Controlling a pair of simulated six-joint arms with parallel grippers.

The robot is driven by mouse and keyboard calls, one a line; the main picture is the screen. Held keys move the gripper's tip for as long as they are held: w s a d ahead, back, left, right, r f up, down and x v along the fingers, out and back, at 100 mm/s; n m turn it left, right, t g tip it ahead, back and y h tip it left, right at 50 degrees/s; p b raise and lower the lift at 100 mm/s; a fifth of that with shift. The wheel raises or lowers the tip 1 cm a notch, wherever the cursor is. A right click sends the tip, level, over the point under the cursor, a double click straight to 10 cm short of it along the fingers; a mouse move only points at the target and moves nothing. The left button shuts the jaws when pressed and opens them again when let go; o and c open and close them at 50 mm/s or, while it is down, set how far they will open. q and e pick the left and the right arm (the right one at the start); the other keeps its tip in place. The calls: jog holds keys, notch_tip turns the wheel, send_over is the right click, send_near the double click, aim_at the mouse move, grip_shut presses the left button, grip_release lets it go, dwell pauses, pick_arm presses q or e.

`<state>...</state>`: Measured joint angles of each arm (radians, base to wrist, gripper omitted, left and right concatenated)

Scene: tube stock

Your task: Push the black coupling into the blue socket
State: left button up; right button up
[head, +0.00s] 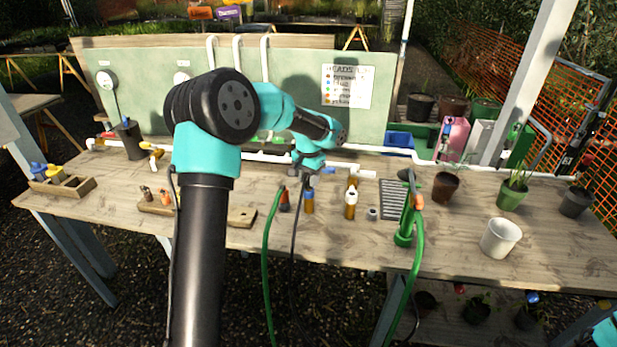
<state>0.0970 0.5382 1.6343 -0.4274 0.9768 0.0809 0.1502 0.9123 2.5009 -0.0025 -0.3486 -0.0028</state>
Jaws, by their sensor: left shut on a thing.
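My left gripper (307,176) points down over the middle of the table and is shut on the black coupling, which is small and mostly hidden by the fingers. A thin black hose (293,240) hangs from there over the table's front edge. The blue socket (309,194) stands upright on a brownish post just below the gripper. I cannot tell whether coupling and socket touch. My right gripper is out of view; only a teal part of that arm shows in the bottom right corner.
A green hose with an orange-red end (284,203) stands left of the socket. A white-and-yellow fitting (351,204) stands to its right. Farther right are a green pump-like stand (405,232), a grey grate (392,199) and several pots. A wooden block (241,217) lies left.

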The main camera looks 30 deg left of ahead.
pick_arm(q)
jog(key=shift+f, duration=0.6)
dwell(0.9)
jog(key=o, duration=1)
jog(key=shift+r, duration=0.2)
notch_tip(320, 180, up, 17)
jog(key=shift+r, duration=0.1)
dwell(0.3)
